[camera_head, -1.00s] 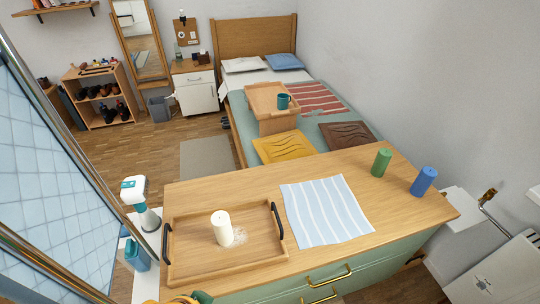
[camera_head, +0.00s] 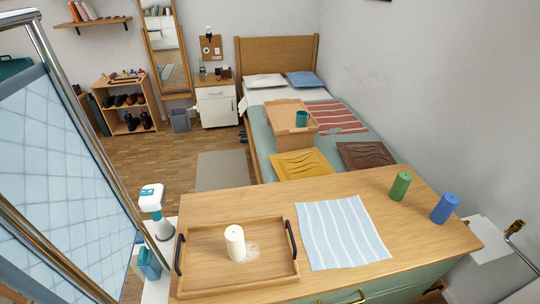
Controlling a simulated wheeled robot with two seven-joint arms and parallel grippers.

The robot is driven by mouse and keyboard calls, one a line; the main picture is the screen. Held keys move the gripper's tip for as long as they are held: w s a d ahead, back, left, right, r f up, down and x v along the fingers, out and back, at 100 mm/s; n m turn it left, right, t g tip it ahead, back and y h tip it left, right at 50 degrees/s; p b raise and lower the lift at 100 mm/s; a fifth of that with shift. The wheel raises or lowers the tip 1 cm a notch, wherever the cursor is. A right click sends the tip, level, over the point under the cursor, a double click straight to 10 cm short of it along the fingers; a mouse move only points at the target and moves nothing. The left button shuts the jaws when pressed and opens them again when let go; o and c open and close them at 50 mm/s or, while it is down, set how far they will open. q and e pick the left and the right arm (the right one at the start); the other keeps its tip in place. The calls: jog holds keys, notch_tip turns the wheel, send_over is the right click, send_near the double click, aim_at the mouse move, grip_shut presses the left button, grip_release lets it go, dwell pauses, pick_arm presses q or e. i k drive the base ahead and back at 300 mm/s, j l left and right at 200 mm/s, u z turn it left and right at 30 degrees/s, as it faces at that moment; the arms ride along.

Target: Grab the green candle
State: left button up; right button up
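The green candle (camera_head: 400,186) stands upright on the right part of the wooden dresser top (camera_head: 270,206). A blue candle (camera_head: 444,208) stands to its right, near the dresser's right end. A white candle (camera_head: 235,243) stands in a wooden tray (camera_head: 200,282) with black handles at the dresser's left. Neither of my grippers shows in the head view.
A striped cloth (camera_head: 340,232) lies flat between the tray and the green candle. The dresser top around the green candle is clear. A wall rises on the right. A glass panel (camera_head: 60,170) with a metal frame stands at the left. A bed (camera_head: 262,128) is behind the dresser.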

aim_at(403, 181)
jog(key=i+l, duration=0.1)
jog(key=l, duration=0.3)
jog(key=i+l+z, duration=0.1)
jog(key=l, duration=0.3)
jog(key=i+l, duration=0.1)
jog(key=l, duration=0.3)
jog(key=i+l+z, duration=0.1)
jog(key=l, duration=0.25)
jog(key=i+l, duration=0.1)
jog(key=l, duration=0.3)
jog(key=i+l+z, duration=0.1)
jog(key=l, duration=0.3)
jog(key=i+l, duration=0.15)
jog(key=l, duration=0.2)
